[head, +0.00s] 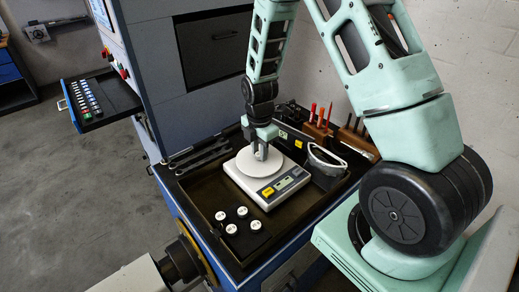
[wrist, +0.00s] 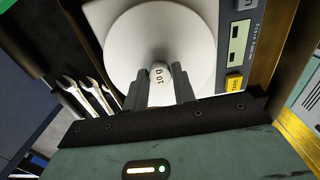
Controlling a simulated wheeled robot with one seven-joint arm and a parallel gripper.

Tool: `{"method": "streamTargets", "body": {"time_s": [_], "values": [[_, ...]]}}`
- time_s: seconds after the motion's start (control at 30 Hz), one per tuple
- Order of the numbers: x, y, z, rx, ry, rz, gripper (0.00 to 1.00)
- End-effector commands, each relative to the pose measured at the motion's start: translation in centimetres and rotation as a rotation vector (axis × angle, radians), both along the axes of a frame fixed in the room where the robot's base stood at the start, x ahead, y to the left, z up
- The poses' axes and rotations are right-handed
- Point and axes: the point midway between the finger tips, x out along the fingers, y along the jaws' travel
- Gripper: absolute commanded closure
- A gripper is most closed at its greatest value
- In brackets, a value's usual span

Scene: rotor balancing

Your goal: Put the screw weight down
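My gripper (wrist: 160,88) points down over the round white pan (wrist: 126,38) of a bench scale. Its two dark fingers are closed on the sides of a small pale screw weight (wrist: 159,74) marked "10 g". In the head view my gripper (head: 260,152) is low over the pan (head: 247,166) of the scale (head: 258,191), and the weight between its fingers is hard to make out. I cannot tell whether the weight touches the pan.
Wrenches (head: 203,155) lie behind left. A wooden holder with red-handled tools (head: 318,129) and a grey-framed item (head: 326,160) stand to the right. The tray floor around the scale's front is partly clear.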

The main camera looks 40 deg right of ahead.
Motion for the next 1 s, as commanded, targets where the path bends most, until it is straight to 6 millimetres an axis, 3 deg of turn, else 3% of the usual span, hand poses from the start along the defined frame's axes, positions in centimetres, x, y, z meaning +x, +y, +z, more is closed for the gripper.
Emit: {"method": "streamTargets", "body": {"time_s": [0.47,0.67,1.0], "values": [[0.1,0.0,0.7,0.000,-0.004,0.000,0.57],[0.2,0.0,3.3,-0.001,-0.007,0.001,0.57],[0.1,0.0,9.6,-0.001,-0.006,0.000,0.57]]}}
